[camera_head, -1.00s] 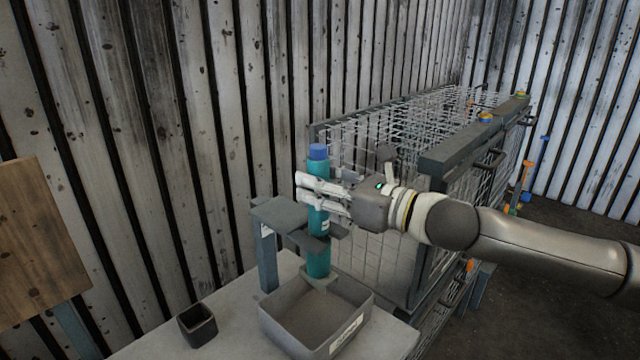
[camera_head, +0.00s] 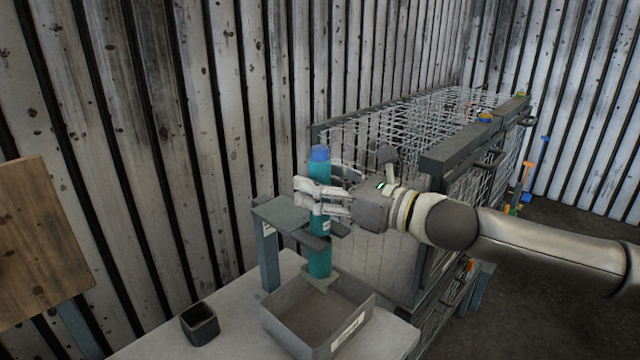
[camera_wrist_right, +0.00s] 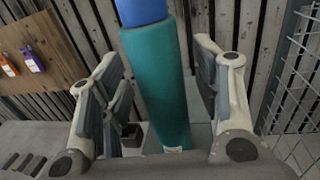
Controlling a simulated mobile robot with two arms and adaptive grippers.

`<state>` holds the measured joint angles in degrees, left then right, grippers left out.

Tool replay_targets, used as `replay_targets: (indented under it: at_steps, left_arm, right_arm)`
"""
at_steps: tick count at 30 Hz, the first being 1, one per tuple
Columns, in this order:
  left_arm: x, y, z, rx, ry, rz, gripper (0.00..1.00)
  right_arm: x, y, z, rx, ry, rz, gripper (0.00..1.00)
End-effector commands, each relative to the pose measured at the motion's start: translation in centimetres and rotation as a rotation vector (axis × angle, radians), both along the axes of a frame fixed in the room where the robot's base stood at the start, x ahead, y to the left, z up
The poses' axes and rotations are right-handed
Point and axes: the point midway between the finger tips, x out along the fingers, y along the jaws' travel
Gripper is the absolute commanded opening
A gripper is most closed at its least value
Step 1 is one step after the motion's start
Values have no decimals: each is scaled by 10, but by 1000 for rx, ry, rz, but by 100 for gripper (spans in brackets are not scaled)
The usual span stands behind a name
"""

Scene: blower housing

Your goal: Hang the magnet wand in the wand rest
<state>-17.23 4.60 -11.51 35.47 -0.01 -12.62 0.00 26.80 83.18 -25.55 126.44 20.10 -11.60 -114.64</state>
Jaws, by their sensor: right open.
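The magnet wand (camera_head: 319,262) is a teal cylinder with a blue top. It stands close to upright at the wand rest (camera_head: 276,212), a grey bracket on a post, with its lower end just above a grey bin. The bracket's arm crosses in front of the wand. Whether the rest bears its weight I cannot tell. My right gripper (camera_head: 321,188) is open around the wand's upper part, above the bracket. In the right wrist view the teal wand (camera_wrist_right: 160,90) stands between the spread fingers (camera_wrist_right: 157,62), with gaps on both sides. My left gripper is not in view.
The grey bin (camera_head: 297,338) sits on a pale table (camera_head: 150,345) with a small dark cup (camera_head: 199,325) to its left. A wire mesh cage (camera_head: 375,255) stands close behind and right of the wand. A wooden board (camera_head: 40,240) is at far left.

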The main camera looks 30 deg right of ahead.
Motion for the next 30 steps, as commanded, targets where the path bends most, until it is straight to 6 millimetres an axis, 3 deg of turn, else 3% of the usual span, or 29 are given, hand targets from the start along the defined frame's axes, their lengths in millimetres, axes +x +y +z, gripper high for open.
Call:
replay_targets:
  at_steps: [10,30]
  left_arm:
    - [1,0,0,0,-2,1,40]
    - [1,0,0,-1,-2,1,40]
  right_arm:
    - [0,0,9,0,-2,0,57]
    - [0,0,60,2,-5,-2,57]
